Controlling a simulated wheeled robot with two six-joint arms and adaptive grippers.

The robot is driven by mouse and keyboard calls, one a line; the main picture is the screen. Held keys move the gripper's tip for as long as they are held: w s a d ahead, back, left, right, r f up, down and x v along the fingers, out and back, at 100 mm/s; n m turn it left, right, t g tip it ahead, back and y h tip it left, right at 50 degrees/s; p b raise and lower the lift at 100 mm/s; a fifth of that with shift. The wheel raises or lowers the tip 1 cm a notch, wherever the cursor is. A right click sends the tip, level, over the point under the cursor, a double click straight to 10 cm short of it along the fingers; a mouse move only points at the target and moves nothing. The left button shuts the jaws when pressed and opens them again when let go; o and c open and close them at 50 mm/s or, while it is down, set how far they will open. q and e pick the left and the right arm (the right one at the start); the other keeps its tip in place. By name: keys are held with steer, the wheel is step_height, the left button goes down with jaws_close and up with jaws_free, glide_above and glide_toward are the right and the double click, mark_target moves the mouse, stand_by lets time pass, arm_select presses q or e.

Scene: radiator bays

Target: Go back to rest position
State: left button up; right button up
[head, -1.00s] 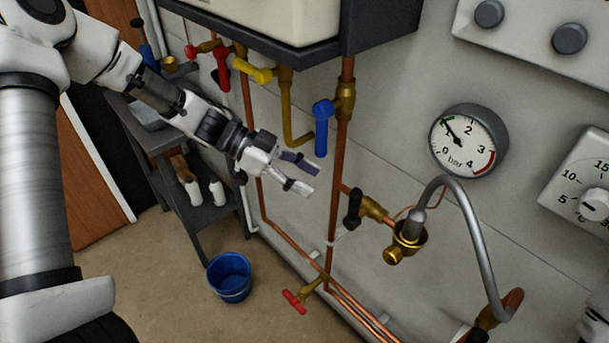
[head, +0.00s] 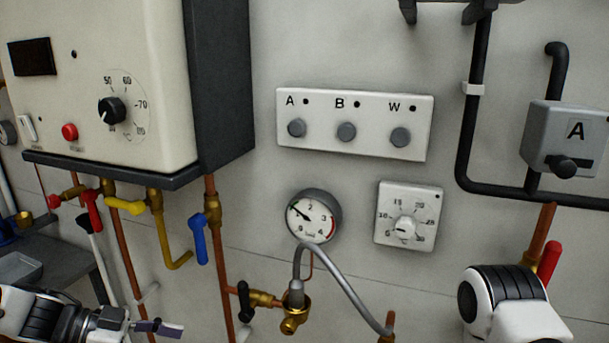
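My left gripper (head: 160,328) is at the bottom left corner of the head view, in front of the wall below the boiler. Its two fingers show as a dark purple-grey strip and a paler one, slightly apart with nothing seen between them. Its arm comes in along the bottom left edge. Part of my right arm (head: 505,303), a white and black joint, shows at the bottom right. My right gripper is outside the picture.
The boiler (head: 120,120) hangs upper left, with a blue-handled valve (head: 200,239) and other valves below. A gauge (head: 313,216), switch panel (head: 355,122), thermostat dial (head: 407,216) and grey hose (head: 350,287) are mid-wall. A red handle (head: 549,264) stands close to my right arm.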

arm_select(q)
steer(key=s+d+f+n+g+y, duration=0.1)
steer(key=s+d+f+n, duration=0.25)
steer(key=f, duration=0.45)
steer(key=s+d+f+n+g+y, duration=0.1)
steer(key=s+d+f+n, duration=0.2)
steer(key=s+f, duration=0.35)
steer(key=s+d+f+n+y, duration=0.1)
steer(key=s+d+f+n, duration=0.2)
steer(key=f, duration=0.7)
steer(key=s+a+f+n+y, duration=0.2)
steer(key=s+f+n+y, duration=0.2)
steer(key=s+f, duration=0.2)
steer(key=s+a+n+y, duration=0.1)
steer(key=s+a+y, duration=0.1)
steer(key=a, duration=0.2)
steer(key=s+a+f+n+g+y, duration=0.1)
steer(key=s+a+y, duration=0.1)
steer(key=a, duration=0.3)
steer(key=shift+s+f+y+b, duration=0.15)
steer(key=shift+s+y+b, duration=0.2)
steer(key=shift+y, duration=0.35)
steer(key=shift+w, duration=0.1)
steer(key=shift+c, duration=0.8)
